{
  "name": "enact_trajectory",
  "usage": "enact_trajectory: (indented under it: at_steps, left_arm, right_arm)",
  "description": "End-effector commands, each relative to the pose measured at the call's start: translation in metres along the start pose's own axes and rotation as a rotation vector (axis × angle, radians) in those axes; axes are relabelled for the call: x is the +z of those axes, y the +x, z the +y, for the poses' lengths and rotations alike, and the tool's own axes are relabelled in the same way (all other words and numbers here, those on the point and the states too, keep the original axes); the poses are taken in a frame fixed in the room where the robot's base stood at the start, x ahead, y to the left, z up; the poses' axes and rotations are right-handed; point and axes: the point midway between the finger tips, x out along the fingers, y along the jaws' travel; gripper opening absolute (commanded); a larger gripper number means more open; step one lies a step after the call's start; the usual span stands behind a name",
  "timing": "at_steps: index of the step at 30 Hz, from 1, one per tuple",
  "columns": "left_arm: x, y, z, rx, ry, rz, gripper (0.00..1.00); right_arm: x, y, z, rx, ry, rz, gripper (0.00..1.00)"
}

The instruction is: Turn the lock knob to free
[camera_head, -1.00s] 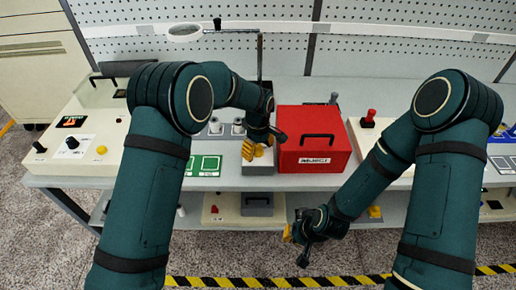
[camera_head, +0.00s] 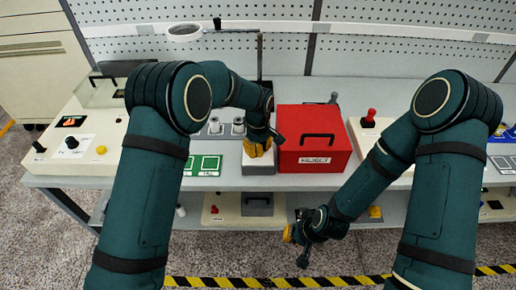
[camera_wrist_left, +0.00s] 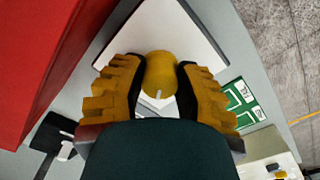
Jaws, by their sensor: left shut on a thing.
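The lock knob (camera_wrist_left: 160,75) is round and yellow, with a short white mark on its near side, in the left wrist view. It sits on the pale top of a small box (camera_wrist_left: 172,30); this box also shows in the head view (camera_head: 258,169). My left gripper (camera_wrist_left: 160,84) has its yellow fingers on both sides of the knob and is shut on it. In the head view my left gripper (camera_head: 257,150) points down over the box and hides the knob. My right gripper (camera_head: 291,234) hangs low in front of the bench; its fingertips are too small to judge.
A red reject box (camera_head: 314,155) stands close to the right of the small box. Green-and-white cards (camera_head: 203,165) lie to its left, with grey spindles (camera_head: 238,126) behind. A control panel (camera_head: 85,150) is at the left, a red knob (camera_head: 370,115) at the right.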

Motion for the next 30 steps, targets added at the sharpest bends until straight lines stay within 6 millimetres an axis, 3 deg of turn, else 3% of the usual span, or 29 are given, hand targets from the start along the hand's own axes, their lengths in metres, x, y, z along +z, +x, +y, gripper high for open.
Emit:
enact_trajectory:
  at_steps: [30]
  left_arm:
    - [0.0006,0.0014,-0.0006,-0.001,0.947,-0.003,0.00]
  right_arm:
    - [0.0020,0.0115,0.0038,0.002,-0.001,-0.002,0.00]
